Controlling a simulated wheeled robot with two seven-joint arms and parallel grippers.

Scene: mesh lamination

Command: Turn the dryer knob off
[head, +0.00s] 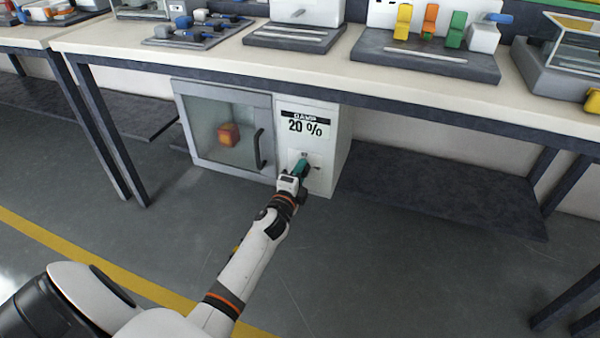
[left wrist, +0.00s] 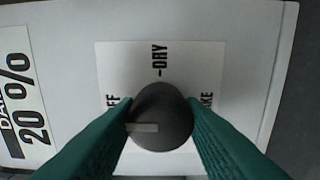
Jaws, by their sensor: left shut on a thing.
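The dryer (head: 268,140) is a grey-white cabinet under the table, with a glass door on the left and a white control panel on the right. Its dark round knob (left wrist: 163,112) sits on a white label plate (left wrist: 135,57) in the left wrist view. My left gripper (head: 302,167) is at the panel, its green fingers shut on the knob from both sides. The knob's pale pointer line points left in the wrist view, towards the side of the partly hidden label ending in "FF". "DRY" is at the top, and a label ending in "KE" is right, partly hidden.
A display (head: 306,125) above the knob reads "DAMP 20 %". An orange-red block (head: 229,135) shows behind the dryer's shut glass door (head: 203,128). The table (head: 330,78) overhangs the dryer and carries several fixtures. The floor in front is clear.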

